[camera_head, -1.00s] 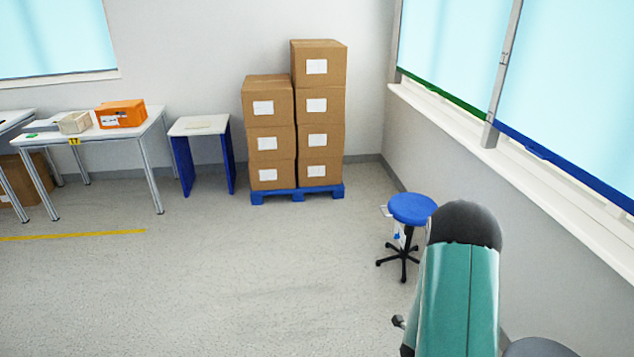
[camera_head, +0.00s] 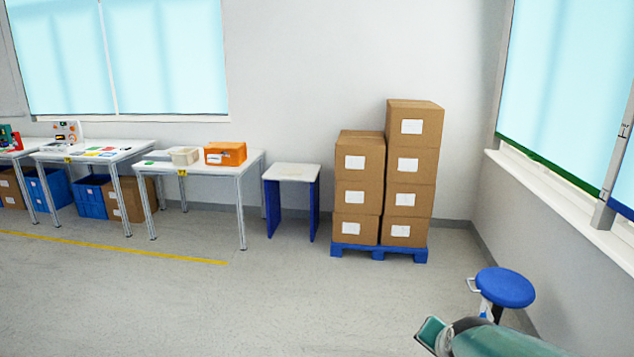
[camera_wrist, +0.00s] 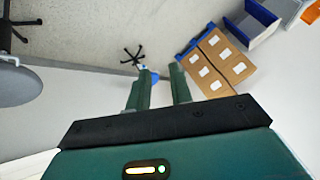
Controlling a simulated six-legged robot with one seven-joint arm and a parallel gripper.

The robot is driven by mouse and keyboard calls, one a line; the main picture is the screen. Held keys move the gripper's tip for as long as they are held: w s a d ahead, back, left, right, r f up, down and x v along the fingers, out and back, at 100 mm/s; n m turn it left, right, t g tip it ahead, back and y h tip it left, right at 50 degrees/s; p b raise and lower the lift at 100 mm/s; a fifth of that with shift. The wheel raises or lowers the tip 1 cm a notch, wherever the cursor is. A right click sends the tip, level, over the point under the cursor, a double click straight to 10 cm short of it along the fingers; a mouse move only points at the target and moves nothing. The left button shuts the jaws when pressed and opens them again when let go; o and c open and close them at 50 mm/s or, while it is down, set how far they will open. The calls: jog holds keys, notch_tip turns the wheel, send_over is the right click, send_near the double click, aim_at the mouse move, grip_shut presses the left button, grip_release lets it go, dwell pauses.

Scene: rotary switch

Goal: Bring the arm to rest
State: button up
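My gripper (camera_wrist: 160,88) shows in the wrist view as two green fingers with a clear gap between them. It is open, and nothing is held between the fingers. In the head view, part of my green arm (camera_head: 500,340) shows at the bottom right, below the blue stool (camera_head: 505,287). The rest of the arm is cut off by the frame. I cannot make out the fingers in the head view.
Stacked cardboard boxes (camera_head: 408,165) stand on a blue pallet (camera_head: 345,249). Left of them are a small table (camera_head: 292,172) and a row of white tables (camera_head: 245,168). A grey round seat (camera_wrist: 18,86) is near in the wrist view. The middle floor is open.

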jog(key=s+a+r+n, duration=0.2)
jog(key=s+n, duration=0.1)
jog(key=s, duration=0.2)
jog(key=s+a+r+n+g, duration=0.1)
jog(key=s+a+r+n, duration=0.2)
jog(key=s, duration=0.3)
jog(key=s+a+r+n+g+y, duration=0.1)
jog(key=s+a+r+n, duration=0.1)
jog(key=s, duration=0.3)
jog(key=shift+s+a+r+n, duration=0.25)
jog(key=shift+a+n, duration=0.15)
jog(key=shift+n, duration=0.1)
jog(key=shift+d, duration=0.15)
